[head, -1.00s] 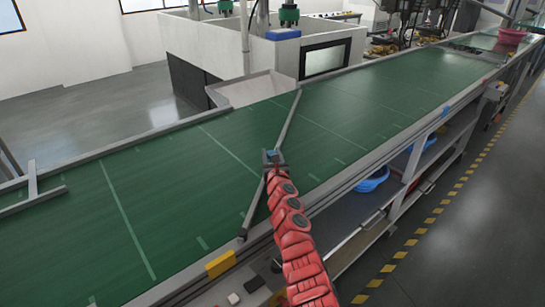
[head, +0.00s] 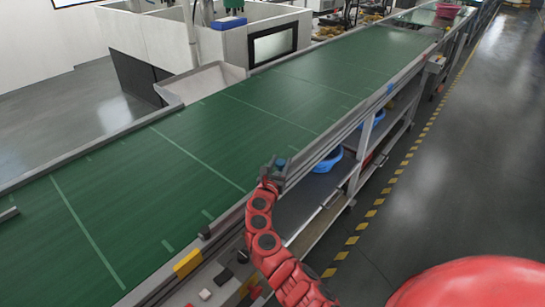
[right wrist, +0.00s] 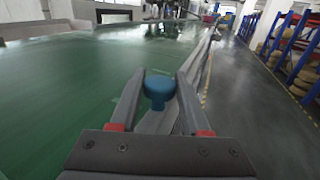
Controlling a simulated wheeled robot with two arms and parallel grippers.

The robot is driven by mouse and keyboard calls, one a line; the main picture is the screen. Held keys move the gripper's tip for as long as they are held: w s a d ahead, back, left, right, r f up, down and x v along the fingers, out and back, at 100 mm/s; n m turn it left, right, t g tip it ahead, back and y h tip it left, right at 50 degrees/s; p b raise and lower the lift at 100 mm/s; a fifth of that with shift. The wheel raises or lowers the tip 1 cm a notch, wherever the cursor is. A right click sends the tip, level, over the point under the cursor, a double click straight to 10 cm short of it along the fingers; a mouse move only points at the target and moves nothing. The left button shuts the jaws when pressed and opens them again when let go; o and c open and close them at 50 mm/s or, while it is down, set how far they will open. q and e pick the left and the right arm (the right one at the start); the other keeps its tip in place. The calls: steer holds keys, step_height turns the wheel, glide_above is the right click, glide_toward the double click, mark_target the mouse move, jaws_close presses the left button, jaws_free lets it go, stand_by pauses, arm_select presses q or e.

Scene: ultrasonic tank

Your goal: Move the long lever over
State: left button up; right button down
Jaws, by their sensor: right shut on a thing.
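The long lever (head: 229,214) is a slim grey bar with a blue knob. In the head view it lies along the near edge of the green belt, close against the side rail, and is hard to tell from the rail. My right gripper (head: 272,168) is shut on the lever's blue knob (head: 281,162). In the right wrist view the knob (right wrist: 158,90) sits between the two fingers (right wrist: 158,95). The red arm covers part of the rail below.
The green conveyor belt (head: 150,170) is clear across its middle. A yellow block (head: 187,263) sits on the near rail. A blue basket (head: 328,160) stands on the shelf below. A grey chute (head: 200,82) meets the far side. A grey bar end (head: 8,214) shows at left.

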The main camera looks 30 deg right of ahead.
steer(key=shift+s+d+f, duration=0.1)
steer(key=shift+d+f, duration=0.05)
steer(key=c, duration=0.8)
jaws_free()
steer(key=shift+f, duration=0.1)
steer(key=o, duration=0.4)
steer(key=shift+s+d, duration=0.1)
steer(key=shift+s, duration=0.15)
steer(key=shift+o, duration=0.2)
steer(key=shift+r, duration=0.2)
steer(key=shift+s+a, duration=0.1)
steer(key=shift+a, duration=0.25)
steer(key=b+v, duration=0.3)
steer(key=v, duration=1.3)
steer(key=shift+s+a, duration=0.25)
steer(key=shift+s, duration=0.05)
